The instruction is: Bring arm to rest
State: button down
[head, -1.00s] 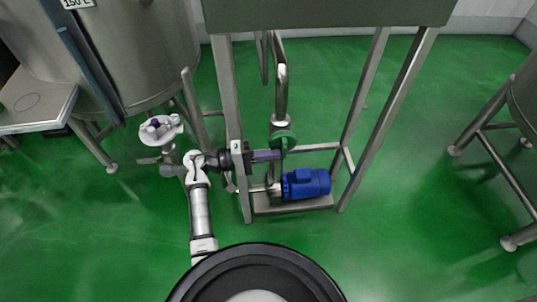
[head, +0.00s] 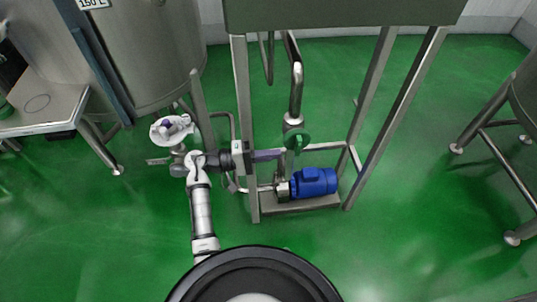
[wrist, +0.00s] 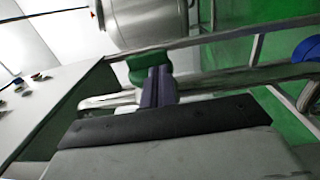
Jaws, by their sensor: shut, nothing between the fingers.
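My gripper (head: 268,155) is at the end of my arm, left of centre in the head view, pointing right between the legs of the steel stand. Its purplish fingers are together and hold nothing. In the wrist view the shut fingers (wrist: 158,88) point away from me, with a green part just beyond and left of them. In the head view the green round part (head: 297,140) on the vertical pipe is near the fingertips. I cannot tell whether they touch.
The steel stand (head: 243,130) has a leg close beside my gripper. A blue pump motor (head: 314,182) sits low on its base. A large tank (head: 150,60) and a side table (head: 40,105) stand left. Green floor (head: 420,230) is free to the right.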

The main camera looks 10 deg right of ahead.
jog(key=a+b, duration=0.2)
jog(key=a, duration=0.8)
jog(key=shift+a, duration=0.1)
